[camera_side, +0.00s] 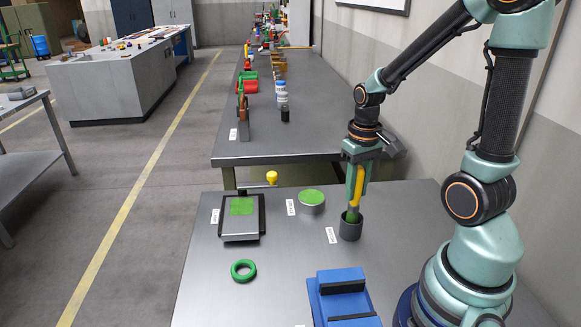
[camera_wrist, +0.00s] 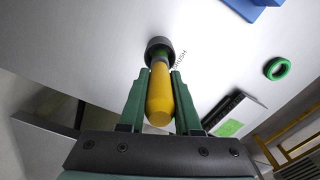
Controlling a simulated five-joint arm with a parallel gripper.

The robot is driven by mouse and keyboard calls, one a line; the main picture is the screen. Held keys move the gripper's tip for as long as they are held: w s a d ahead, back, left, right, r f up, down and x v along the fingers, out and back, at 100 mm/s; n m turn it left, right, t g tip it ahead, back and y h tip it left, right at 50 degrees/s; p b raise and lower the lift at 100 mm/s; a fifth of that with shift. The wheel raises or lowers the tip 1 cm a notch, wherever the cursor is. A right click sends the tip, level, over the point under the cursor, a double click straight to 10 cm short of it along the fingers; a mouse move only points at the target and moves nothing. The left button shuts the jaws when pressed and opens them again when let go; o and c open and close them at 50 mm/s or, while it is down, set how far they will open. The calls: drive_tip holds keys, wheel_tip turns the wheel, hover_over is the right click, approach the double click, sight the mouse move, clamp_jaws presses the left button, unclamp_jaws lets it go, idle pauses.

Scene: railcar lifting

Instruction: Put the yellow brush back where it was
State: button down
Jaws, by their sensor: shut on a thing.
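The yellow brush (camera_side: 358,187) has a yellow handle and a green lower part. It stands nearly upright, slightly tilted, and its green end is at the mouth of a dark grey cup (camera_side: 350,230). How deep it sits is hidden by the cup wall. My gripper (camera_side: 357,192) points down above the cup, its green fingers on both sides of the handle, shut on it. In the wrist view the brush (camera_wrist: 160,95) lies between the fingers (camera_wrist: 160,75), its far end at the dark cup rim (camera_wrist: 158,42).
A white label (camera_side: 332,235) lies left of the cup. A round tin with a green top (camera_side: 311,201), a black-framed tray with a green patch (camera_side: 241,218), a green ring (camera_side: 243,271) and a blue block (camera_side: 342,297) are on the grey table. A yellow knob (camera_side: 272,177) stands behind.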

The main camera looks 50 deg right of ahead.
sight(354, 204)
drive_tip(key=shift+f, duration=1.4)
drive_tip(key=shift+f, duration=0.1)
drive_tip(key=c, duration=0.6)
unclamp_jaws()
wheel_tip(354, 204, up, 12)
drive_tip(key=shift+r, duration=0.1)
drive_tip(key=w+a+r+n+t, duration=0.1)
drive_tip(key=a+r+n+t, duration=0.1)
drive_tip(key=a, duration=0.4)
drive_tip(key=a+r+n+t, duration=0.2)
drive_tip(key=a+t, duration=0.1)
drive_tip(key=a, duration=0.3)
drive_tip(key=shift+w+a+r+n+t, duration=0.2)
drive_tip(key=shift+w+a+n+t, duration=0.1)
drive_tip(key=shift+w+a, duration=0.1)
